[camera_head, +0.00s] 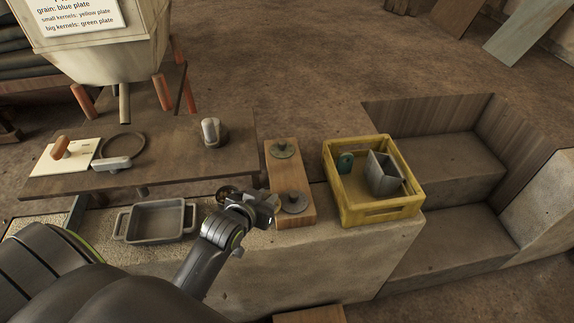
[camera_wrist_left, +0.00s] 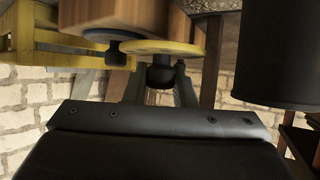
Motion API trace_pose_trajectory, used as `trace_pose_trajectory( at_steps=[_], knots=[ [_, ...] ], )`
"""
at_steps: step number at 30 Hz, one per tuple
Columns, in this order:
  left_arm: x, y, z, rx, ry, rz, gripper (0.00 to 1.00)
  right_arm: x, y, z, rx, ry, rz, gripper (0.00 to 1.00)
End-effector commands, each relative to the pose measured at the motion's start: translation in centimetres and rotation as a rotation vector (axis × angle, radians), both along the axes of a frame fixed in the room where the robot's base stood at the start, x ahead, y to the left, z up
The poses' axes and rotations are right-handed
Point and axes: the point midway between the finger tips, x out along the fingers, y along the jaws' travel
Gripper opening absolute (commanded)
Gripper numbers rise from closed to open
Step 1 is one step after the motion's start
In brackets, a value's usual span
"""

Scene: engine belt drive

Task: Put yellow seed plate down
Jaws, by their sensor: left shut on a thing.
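In the left wrist view the yellow seed plate (camera_wrist_left: 150,47) shows nearly edge-on, with a black knob on it. My left gripper (camera_wrist_left: 160,85) is shut on this knob, one finger on each side. In the head view my left gripper (camera_head: 270,204) is beside the near end of a wooden board (camera_head: 285,175). Two greyish discs with knobs, a far one (camera_head: 283,149) and a near one (camera_head: 294,202), are on this board. The near disc is close to my fingertips. I cannot tell the held plate clearly in the head view. My right gripper is not in view.
A yellow crate (camera_head: 380,214) with a grey metal part and a teal part stands right of the board. A grey tray (camera_head: 155,221) stands to the left. The seed hopper (camera_head: 120,62) with a sign is behind a wooden table (camera_head: 180,160). Steps descend at right.

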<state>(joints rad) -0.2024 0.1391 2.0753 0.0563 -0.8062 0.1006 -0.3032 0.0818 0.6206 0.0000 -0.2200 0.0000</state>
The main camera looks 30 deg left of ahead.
Motion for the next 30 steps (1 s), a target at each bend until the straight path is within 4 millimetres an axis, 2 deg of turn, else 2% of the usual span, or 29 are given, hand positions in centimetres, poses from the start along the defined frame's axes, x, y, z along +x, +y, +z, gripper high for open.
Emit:
trace_pose_trajectory(
  at_steps=[1,6,12,19,25,27,30],
  knots=[
    [1.4,0.0,0.3,0.001,-0.004,-0.002,0.00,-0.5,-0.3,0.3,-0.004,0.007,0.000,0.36],
    [5.6,0.3,0.3,0.002,-0.002,-0.001,0.00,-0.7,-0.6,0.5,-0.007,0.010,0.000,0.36],
    [9.3,0.5,0.2,0.001,-0.001,0.000,0.00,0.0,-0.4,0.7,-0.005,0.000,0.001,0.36],
    [11.1,0.6,0.1,0.001,-0.001,0.000,0.00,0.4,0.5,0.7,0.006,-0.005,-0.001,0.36],
    [14.0,0.8,0.2,0.001,-0.001,0.000,0.00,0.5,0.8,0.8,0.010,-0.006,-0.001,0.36],
    [13.7,0.8,-1.0,-0.001,0.004,0.001,0.00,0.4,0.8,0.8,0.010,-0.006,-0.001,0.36],
    [13.7,0.7,-1.5,0.000,0.001,0.001,0.00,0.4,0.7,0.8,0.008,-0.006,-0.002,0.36]
  ],
)
